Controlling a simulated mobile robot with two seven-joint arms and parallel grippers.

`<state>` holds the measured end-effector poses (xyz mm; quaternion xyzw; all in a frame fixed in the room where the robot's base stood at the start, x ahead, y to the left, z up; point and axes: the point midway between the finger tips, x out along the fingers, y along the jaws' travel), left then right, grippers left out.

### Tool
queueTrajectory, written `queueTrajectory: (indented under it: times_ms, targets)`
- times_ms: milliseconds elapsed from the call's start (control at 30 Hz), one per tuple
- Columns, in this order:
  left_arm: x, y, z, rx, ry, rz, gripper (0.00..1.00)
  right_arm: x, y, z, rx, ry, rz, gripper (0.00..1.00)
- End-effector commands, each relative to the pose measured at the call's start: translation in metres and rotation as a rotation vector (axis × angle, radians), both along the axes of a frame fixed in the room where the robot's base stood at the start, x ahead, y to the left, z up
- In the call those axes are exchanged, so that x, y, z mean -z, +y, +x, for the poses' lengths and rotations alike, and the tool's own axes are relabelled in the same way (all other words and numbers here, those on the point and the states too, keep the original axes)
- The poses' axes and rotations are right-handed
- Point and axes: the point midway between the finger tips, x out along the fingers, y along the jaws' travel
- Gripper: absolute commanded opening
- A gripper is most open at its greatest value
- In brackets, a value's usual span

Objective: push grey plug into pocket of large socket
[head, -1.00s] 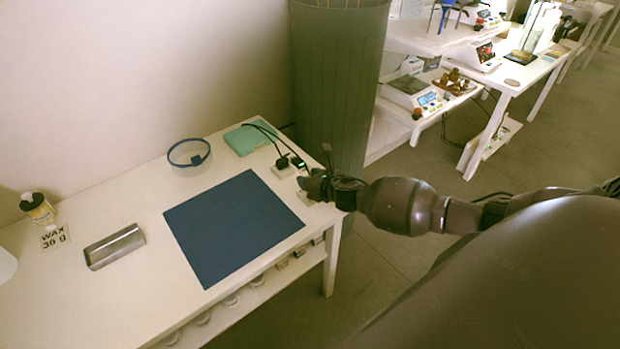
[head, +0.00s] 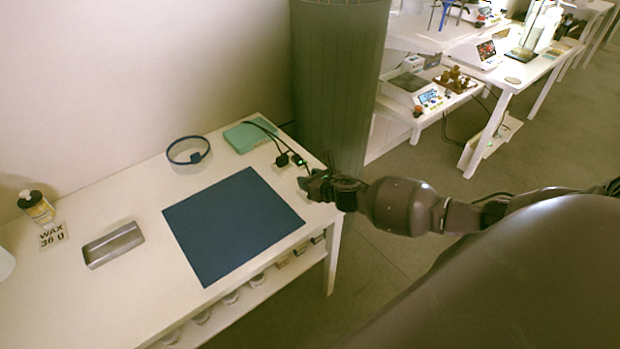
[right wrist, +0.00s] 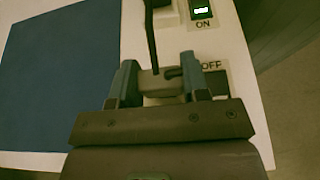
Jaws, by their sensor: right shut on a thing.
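My right gripper (head: 304,184) is at the table's right end. In the right wrist view (right wrist: 160,84) its two fingers are shut on a grey plug (right wrist: 158,88), with a dark cable running up in front of it. Beyond the fingers is a pale socket block (right wrist: 167,18), partly cut off by the top edge, next to a green-lit switch (right wrist: 202,10) marked ON. An OFF label (right wrist: 211,66) and a dark square lie by the right finger. The socket's pocket cannot be made out. In the head view the plug is hidden by my gripper. My left gripper is not in view.
A black plug (head: 282,160) with cables stands behind my gripper, near a teal box (head: 248,136).

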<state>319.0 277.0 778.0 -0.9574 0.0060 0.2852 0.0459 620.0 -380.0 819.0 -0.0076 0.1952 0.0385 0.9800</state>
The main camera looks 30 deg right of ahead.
Motion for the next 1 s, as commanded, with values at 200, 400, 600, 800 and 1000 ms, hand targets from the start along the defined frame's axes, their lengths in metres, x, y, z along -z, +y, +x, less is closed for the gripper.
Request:
queueTrajectory:
  times_ms: [200, 400, 600, 800, 1000]
  targets:
    - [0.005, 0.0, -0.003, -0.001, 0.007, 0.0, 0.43, 0.005, 0.0, 0.0, 0.0, 0.0, 0.001, 0.19]
    - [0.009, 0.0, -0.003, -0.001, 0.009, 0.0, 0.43, 0.009, 0.0, 0.0, 0.0, 0.0, 0.0, 0.19]
    - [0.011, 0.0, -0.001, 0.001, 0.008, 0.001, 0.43, 0.013, 0.0, 0.0, 0.0, 0.0, -0.001, 0.19]
    - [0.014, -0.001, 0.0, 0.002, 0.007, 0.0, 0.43, 0.017, 0.0, 0.0, 0.0, 0.0, 0.0, 0.19]
    - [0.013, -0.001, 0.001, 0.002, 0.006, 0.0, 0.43, 0.017, 0.0, 0.0, 0.0, 0.0, 0.0, 0.65]
